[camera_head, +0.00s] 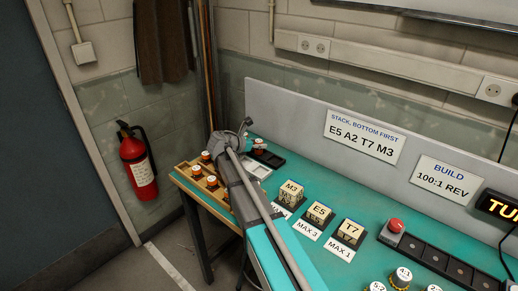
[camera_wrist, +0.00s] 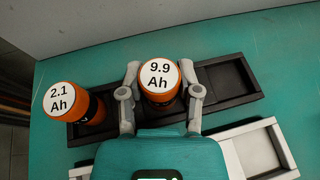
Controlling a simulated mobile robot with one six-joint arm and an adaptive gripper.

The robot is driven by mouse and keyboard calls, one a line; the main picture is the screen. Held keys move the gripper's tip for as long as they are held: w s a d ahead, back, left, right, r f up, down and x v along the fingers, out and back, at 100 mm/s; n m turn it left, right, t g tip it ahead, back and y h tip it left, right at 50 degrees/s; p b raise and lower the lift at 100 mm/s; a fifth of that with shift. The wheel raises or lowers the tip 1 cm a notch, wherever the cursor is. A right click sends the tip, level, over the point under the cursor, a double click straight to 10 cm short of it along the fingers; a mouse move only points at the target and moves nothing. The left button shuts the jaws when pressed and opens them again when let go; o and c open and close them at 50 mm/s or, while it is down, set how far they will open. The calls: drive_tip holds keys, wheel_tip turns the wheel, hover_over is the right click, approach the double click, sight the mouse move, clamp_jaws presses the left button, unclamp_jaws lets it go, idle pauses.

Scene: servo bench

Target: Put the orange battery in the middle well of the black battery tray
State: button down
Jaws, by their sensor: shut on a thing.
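My gripper (camera_wrist: 160,97) is shut on an orange battery (camera_wrist: 160,82) with a white top marked 9.9 Ah, in the wrist view. It is upright at the middle well of the black battery tray (camera_wrist: 237,92); whether its base touches the well floor is hidden. Another orange battery (camera_wrist: 70,104), marked 2.1 Ah, stands at the tray's left well. The right well is empty. In the head view my gripper (camera_head: 246,124) is at the black tray (camera_head: 273,159), where one orange battery (camera_head: 259,148) shows; I cannot tell which.
A white tray (camera_wrist: 228,156) lies close in front of the black tray. A wooden rack (camera_head: 185,173) with several orange batteries is at the bench's left end. Labelled blocks (camera_head: 319,213) stand to the right. A grey panel (camera_head: 290,100) rises behind the bench.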

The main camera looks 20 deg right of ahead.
drive_tip(key=shift+f, duration=0.1)
idle(0.3)
drive_tip(key=shift+f, duration=0.15)
drive_tip(key=shift+c, duration=1.5)
unclamp_jaws()
drive_tip(key=shift+r, duration=0.2)
drive_tip(key=shift+a+r, duration=0.1)
drive_tip(key=shift+a, duration=0.05)
drive_tip(key=shift+s+a+r+p, duration=0.15)
drive_tip(key=shift+s+a+p, duration=0.05)
drive_tip(key=shift+a+p, duration=0.1)
drive_tip(key=p+v, duration=0.4)
drive_tip(key=v, duration=0.7)
